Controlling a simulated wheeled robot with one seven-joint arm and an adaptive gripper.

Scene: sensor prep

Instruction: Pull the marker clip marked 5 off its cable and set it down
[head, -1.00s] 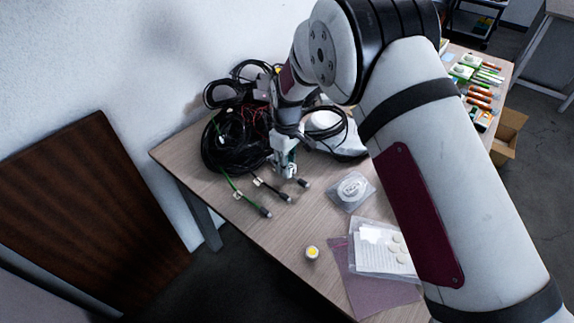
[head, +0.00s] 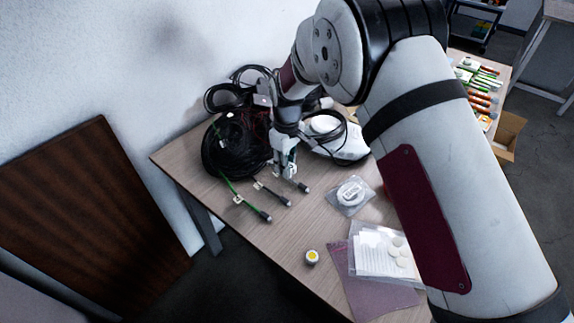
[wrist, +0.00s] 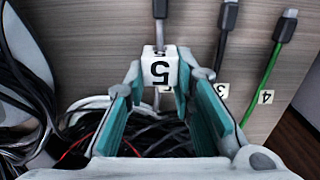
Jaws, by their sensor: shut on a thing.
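The white marker clip marked 5 (wrist: 160,70) sits between the fingertips of my gripper (wrist: 158,75) in the wrist view. My gripper is shut on it. The clip's cable (wrist: 160,10) runs out beyond it to a grey plug at the top, and the clip appears to be still around the cable. In the head view my gripper (head: 287,174) is low over the table at the front of the cable heap; the clip is mostly hidden there.
Right of it in the wrist view are a black cable with clip 3 (wrist: 222,90) and a green cable with clip 4 (wrist: 266,97). A black cable coil (head: 228,160) lies behind. A bagged white disc (head: 350,193), a yellow-topped pot (head: 312,257) and bags (head: 375,290) lie toward the front.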

